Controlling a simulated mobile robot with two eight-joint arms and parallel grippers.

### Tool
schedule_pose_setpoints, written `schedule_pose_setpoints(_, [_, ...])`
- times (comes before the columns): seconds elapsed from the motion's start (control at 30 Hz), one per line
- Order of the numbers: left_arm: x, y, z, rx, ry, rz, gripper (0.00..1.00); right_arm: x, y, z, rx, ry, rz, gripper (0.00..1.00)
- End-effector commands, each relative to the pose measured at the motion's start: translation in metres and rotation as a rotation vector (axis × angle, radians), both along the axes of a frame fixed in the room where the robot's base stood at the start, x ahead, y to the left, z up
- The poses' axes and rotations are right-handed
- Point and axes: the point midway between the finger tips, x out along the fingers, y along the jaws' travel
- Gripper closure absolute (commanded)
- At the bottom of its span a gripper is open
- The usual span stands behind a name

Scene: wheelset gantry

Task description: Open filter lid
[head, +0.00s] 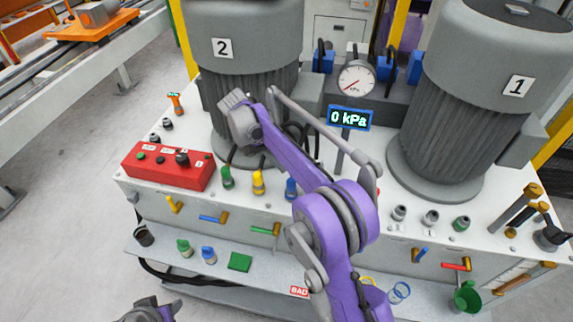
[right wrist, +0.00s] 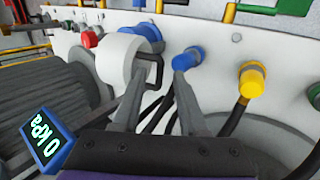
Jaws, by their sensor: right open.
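In the right wrist view a white cylindrical filter (right wrist: 113,59) with a dark loop handle (right wrist: 158,68) on its near end stands at the panel. I take this end as the lid; I see no gap there. My right gripper (right wrist: 159,78) is open, its two fingers apart, with the handle close to the left finger. Whether they touch I cannot tell. In the head view my purple right arm hides this gripper and the filter. A grey and purple part of my left arm shows at the bottom left; its fingers cannot be made out.
A blue connector (right wrist: 187,59) is right by the right finger, with a yellow connector (right wrist: 251,81) further right. The 0 kPa display (head: 349,118) and gauge (head: 356,78) stand behind my arm, between motor 2 (head: 247,70) and motor 1 (head: 480,90). A red box (head: 167,166) is left.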

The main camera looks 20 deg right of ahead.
Motion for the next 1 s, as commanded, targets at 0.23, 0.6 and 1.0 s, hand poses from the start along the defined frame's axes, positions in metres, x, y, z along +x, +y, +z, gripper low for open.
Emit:
schedule_pose_setpoints(0.23, [0.003,0.000,0.008,0.000,-0.005,0.000,0.50,0.014,0.024,0.041,-0.001,-0.001,0.002,0.58])
schedule_pose_setpoints(0.6, [0.008,0.000,0.022,0.000,-0.015,0.000,0.50,0.029,0.048,0.083,0.000,-0.001,0.001,0.58])
schedule_pose_setpoints(1.0, [0.007,0.000,0.019,0.000,-0.014,0.000,0.50,0.029,0.049,0.079,-0.009,0.000,0.014,0.76])
